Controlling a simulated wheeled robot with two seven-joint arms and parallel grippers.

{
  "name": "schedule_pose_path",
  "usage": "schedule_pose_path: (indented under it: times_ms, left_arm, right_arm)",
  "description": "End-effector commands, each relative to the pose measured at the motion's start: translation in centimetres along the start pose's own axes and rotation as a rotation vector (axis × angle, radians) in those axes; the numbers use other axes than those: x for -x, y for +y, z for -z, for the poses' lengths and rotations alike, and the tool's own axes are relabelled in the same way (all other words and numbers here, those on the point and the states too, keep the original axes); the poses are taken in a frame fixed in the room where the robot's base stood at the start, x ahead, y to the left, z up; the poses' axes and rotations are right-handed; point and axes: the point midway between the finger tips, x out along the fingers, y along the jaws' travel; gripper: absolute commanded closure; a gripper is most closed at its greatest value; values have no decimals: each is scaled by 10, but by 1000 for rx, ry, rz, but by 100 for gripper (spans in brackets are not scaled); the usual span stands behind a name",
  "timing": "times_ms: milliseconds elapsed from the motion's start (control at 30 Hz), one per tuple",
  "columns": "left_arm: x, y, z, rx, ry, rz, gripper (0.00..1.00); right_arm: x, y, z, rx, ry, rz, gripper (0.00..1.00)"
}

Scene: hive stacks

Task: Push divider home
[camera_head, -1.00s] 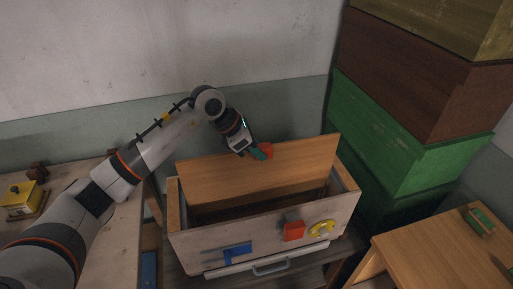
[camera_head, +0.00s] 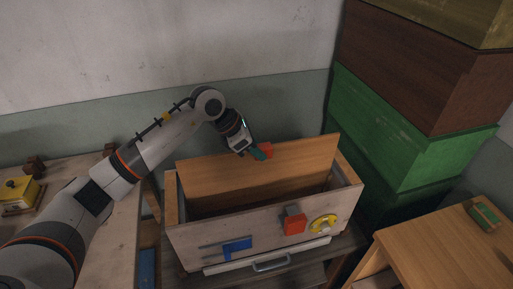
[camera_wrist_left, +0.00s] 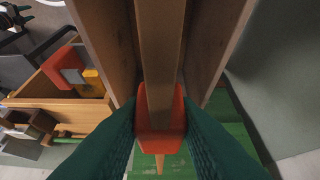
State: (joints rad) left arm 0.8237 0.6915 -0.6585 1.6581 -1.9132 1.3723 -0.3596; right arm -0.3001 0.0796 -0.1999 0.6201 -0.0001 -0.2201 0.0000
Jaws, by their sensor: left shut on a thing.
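The divider is a wide, upright brown wooden panel (camera_head: 225,175) standing in the open wooden box, its upper part above the box rim. A red block (camera_head: 266,150) sits at its top edge. My left gripper (camera_head: 257,152), with teal fingers, is shut on this block. In the left wrist view the fingers (camera_wrist_left: 160,135) close on the red block (camera_wrist_left: 160,110) from both sides, with the panel edge (camera_wrist_left: 158,40) running through it. The box (camera_head: 200,238) is open at the top. The panel's lower edge is hidden inside it. My right gripper is out of view.
Tall stacked hive boxes (camera_head: 385,130) stand close on the right. A wooden table (camera_head: 430,250) is at the lower right.

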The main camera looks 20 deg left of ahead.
Motion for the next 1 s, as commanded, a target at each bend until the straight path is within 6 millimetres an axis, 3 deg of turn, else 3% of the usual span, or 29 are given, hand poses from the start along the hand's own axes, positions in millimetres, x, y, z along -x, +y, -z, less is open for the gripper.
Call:
schedule_pose_path:
  times_ms: [500,1000]
  left_arm:
    - [-13,0,-8,-1,3,1,100]
    - [-13,0,-9,-1,3,1,100]
  right_arm:
    - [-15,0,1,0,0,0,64]
    - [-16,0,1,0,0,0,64]
